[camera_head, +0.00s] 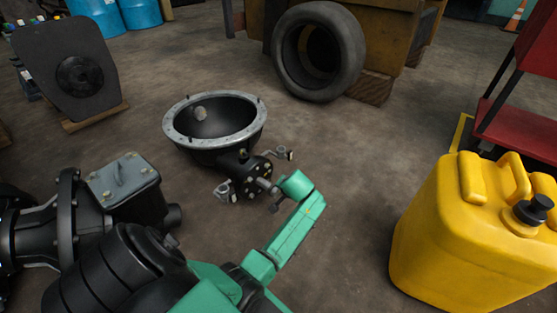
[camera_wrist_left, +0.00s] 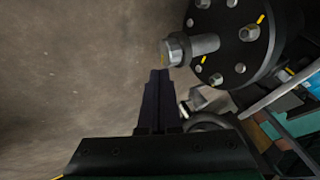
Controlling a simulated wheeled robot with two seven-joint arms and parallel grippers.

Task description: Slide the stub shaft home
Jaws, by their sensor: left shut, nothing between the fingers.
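The stub shaft (camera_wrist_left: 198,46) is a short grey metal shaft with a wider stepped end. It sticks out of a round black bolted flange (camera_wrist_left: 245,50) with yellow marks. In the head view the small grey shaft (camera_head: 264,184) shows at the front of the black flange (camera_head: 250,172), on the neck of a bowl-shaped housing (camera_head: 212,147). My left gripper (camera_head: 276,203) is beside the shaft end, partly hidden by its green wrist. In the left wrist view its dark fingers (camera_wrist_left: 158,78) are together and empty, just below the shaft end. My right gripper is not in view.
A black gearbox-like unit (camera_head: 125,200) fills the lower left. A yellow canister (camera_head: 470,230) stands at right, a tyre (camera_head: 320,50) behind.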

